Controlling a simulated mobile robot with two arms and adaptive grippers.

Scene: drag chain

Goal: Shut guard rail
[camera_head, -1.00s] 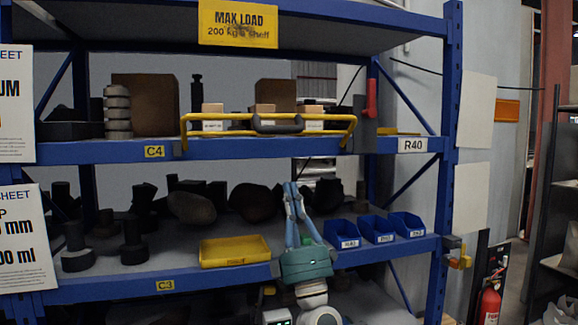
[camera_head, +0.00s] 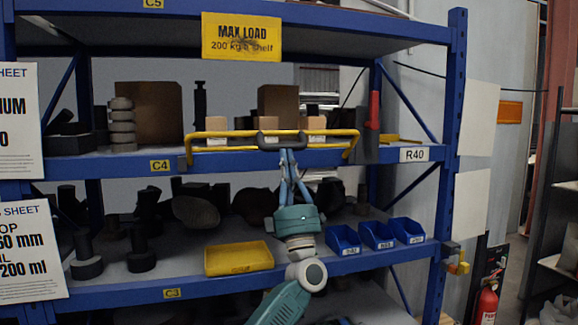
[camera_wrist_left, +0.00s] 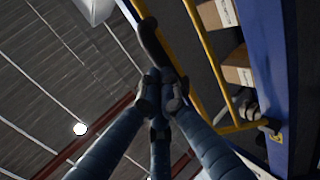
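The yellow guard rail (camera_head: 222,134) spans the front of the upper shelf, in front of several boxes. Its dark handle (camera_head: 270,139) is at the middle of the bar. My left gripper (camera_head: 288,153) points up from below, its fingertips at the right part of the handle. In the left wrist view, the fingertips (camera_wrist_left: 160,92) come close together at the lower end of the dark handle (camera_wrist_left: 152,40), with the yellow rail (camera_wrist_left: 207,55) to the right. A firm grip cannot be made out. My right gripper is not in view.
A red-topped grey latch post (camera_head: 372,120) stands at the rail's right end. On the lower shelf are a yellow tray (camera_head: 240,258), blue bins (camera_head: 376,236) and dark parts. The blue shelf edge (camera_head: 110,163) runs just below the rail.

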